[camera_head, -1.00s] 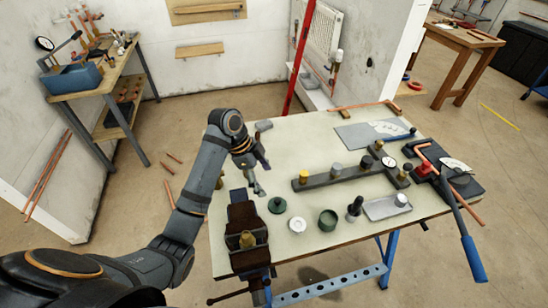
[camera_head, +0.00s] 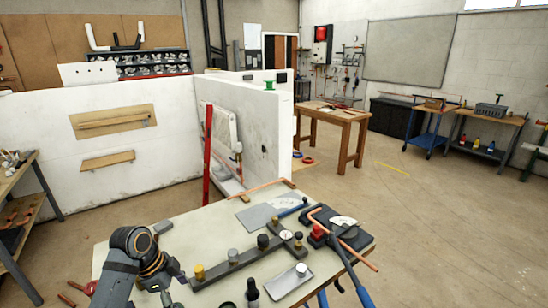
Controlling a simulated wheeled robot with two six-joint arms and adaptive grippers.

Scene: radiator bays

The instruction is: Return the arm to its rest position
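My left arm (camera_head: 122,268) comes in at the lower left of the head view, its wrist over the left part of the workbench (camera_head: 200,232). Its gripper (camera_head: 170,288) points down and to the right, close to the bottom edge. Its fingers are small and partly cut off, so I cannot tell whether they are open or shut. I see nothing clearly held. My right arm and gripper are not in view.
A dark manifold bar (camera_head: 238,263) with knobs and a gauge lies on the bench. A grey tray (camera_head: 285,281), a blue-handled tool (camera_head: 357,285) and a copper pipe (camera_head: 262,189) are there too. A wooden table (camera_head: 335,114) stands behind, with open floor to the right.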

